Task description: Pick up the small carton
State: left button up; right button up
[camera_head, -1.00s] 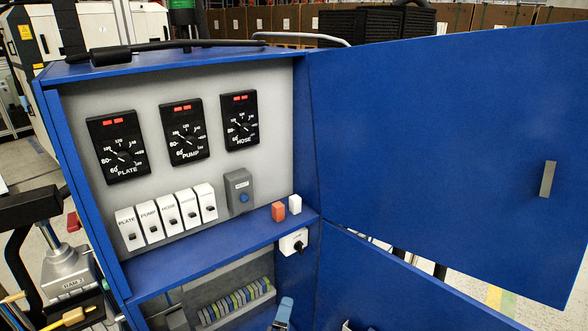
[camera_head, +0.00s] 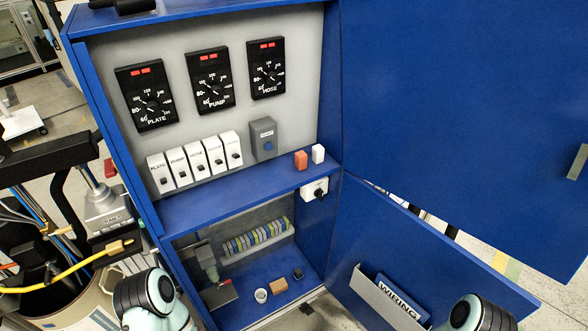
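A small brown carton (camera_head: 279,286) lies on the floor of the cabinet's open lower compartment. A small light round cup-like part (camera_head: 261,295) is just left of it, and a small dark part (camera_head: 298,273) is to its right. Nothing of mine touches the carton. Rounded pale and black joints of my arms show at the bottom edge, one left of the cabinet and one by the lower door. Neither gripper's fingers are in the picture.
The blue cabinet's shelf (camera_head: 240,190) holds a small orange block (camera_head: 301,160) and a white block (camera_head: 318,153) above the compartment. The open lower door (camera_head: 400,240) carries a WIRING pocket on the right. A yellow cable (camera_head: 70,283) hangs left.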

aim_at(281, 285)
jog(key=u, duration=0.65)
jog(key=i+l+u, duration=0.1)
jog(key=u, duration=0.25)
jog(key=i+l+u, duration=0.1)
jog(key=u, duration=0.2)
jog(key=i+l+u, duration=0.15)
jog(key=u, duration=0.2)
jog(key=i+l, duration=0.2)
jog(key=l, duration=0.15)
